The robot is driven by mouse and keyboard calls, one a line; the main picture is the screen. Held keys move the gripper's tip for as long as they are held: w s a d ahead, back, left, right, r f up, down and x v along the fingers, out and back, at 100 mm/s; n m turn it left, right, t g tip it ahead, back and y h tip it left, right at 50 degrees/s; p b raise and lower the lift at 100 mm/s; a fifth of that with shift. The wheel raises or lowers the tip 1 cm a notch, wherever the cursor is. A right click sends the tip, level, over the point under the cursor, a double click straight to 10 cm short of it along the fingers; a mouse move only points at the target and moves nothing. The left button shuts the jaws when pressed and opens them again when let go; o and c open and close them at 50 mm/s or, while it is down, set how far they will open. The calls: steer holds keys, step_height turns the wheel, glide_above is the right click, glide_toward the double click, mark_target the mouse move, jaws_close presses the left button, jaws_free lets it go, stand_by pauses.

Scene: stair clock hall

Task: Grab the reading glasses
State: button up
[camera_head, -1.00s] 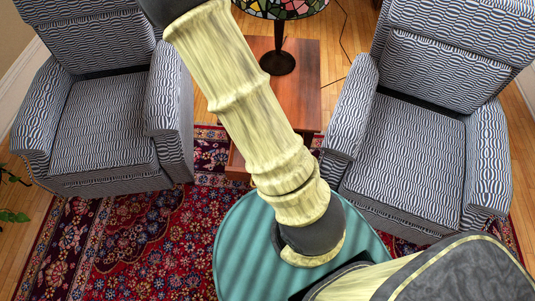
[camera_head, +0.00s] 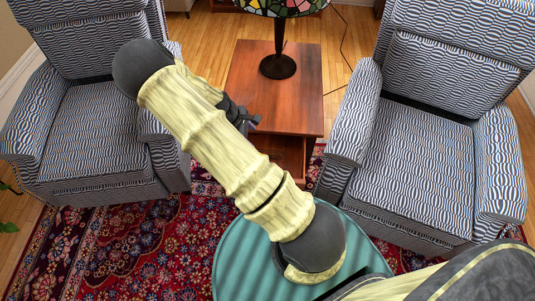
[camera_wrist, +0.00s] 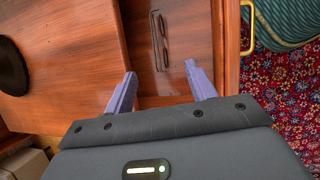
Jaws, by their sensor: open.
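The reading glasses (camera_wrist: 160,42) have a thin dark frame and look folded. In the wrist view they lie in the pulled-out drawer (camera_wrist: 190,20) of the wooden side table (camera_head: 250,75). My gripper (camera_wrist: 160,74) is open and empty. Its two purple fingers point toward the glasses, which show just beyond and between the fingertips, apart from them. The height of the fingers above the drawer is hard to tell. In the head view my gripper (camera_head: 252,121) is partly hidden behind my arm by the table's front, and the glasses are not visible.
A lamp (camera_head: 278,60) stands on the table. The drawer front has a brass handle (camera_wrist: 247,28). Patterned armchairs stand left (camera_head: 95,120) and right (camera_head: 420,135) of the table. A red rug (camera_head: 140,240) covers the floor in front.

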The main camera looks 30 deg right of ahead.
steer(key=b, duration=0.1)
glide_above(266, 151)
steer(key=a, duration=0.2)
steer(key=f, duration=0.9)
steer(key=shift+s+a+f, duration=0.1)
steer(key=shift+s+a, duration=0.05)
steer(key=shift+s, duration=0.15)
steer(key=shift+w+b+x, duration=0.15)
steer(key=shift+b+x, duration=0.2)
steer(key=shift+x, duration=0.95)
steer(key=shift+w+b+x, duration=0.15)
steer(key=shift+b+x, duration=0.15)
steer(key=shift+x, duration=1)
steer(key=c, duration=0.8)
